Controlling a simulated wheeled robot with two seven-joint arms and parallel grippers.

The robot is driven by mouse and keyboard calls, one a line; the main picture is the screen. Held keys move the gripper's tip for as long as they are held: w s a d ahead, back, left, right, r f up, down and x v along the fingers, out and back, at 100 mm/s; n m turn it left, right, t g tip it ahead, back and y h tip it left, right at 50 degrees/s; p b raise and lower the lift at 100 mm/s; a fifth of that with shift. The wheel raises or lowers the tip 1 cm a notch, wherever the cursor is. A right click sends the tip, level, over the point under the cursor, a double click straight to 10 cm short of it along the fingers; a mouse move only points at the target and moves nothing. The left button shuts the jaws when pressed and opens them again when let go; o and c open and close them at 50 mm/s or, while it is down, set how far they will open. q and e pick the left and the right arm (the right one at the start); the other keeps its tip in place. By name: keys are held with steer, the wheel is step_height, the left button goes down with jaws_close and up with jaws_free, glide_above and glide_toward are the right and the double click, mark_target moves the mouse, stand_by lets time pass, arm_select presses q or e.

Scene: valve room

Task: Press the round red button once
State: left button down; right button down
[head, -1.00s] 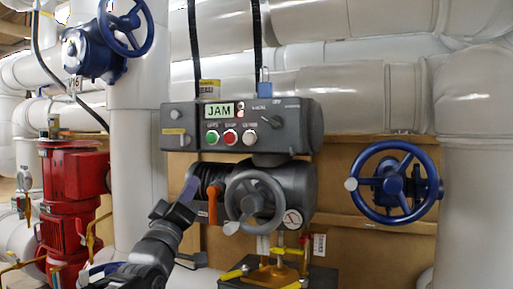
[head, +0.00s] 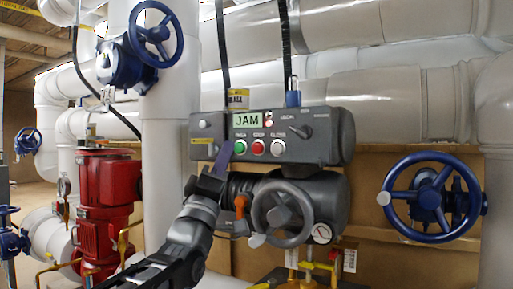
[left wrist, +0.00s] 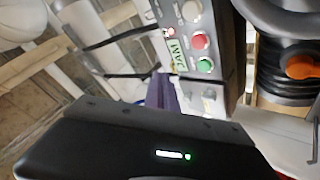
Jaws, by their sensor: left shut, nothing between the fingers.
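The round red button (head: 257,147) is the middle one of three on the front of a grey control box (head: 320,152). A green button (head: 239,147) is left of it and a white one (head: 277,147) right of it. My left gripper (head: 224,156) is shut and empty, its purple fingers pointing up just left of the green button. In the left wrist view, the red button (left wrist: 200,41) lies above and right of the purple fingers (left wrist: 161,91), with the green button (left wrist: 205,64) nearer. A gap to the red button shows. My right gripper is not seen.
Below the box are a grey handwheel (head: 282,213), an orange lever (head: 240,206) and a gauge (head: 322,233). A display above the buttons reads JAM (head: 246,120). Blue handwheels stand at right (head: 430,198) and upper left (head: 150,34). A red pump (head: 105,190) is at left.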

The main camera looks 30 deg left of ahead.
mark_target(257, 148)
arm_select(q)
steer(key=shift+w+p, duration=2.05)
steer(key=shift+w, duration=2.1)
steer(key=shift+w, duration=0.15)
steer(key=shift+w, duration=0.3)
steer(key=shift+w+a, duration=0.1)
steer(key=shift+w, duration=0.3)
steer(key=shift+b, duration=0.3)
steer(key=shift+s+b, duration=0.85)
steer(key=shift+b, duration=0.05)
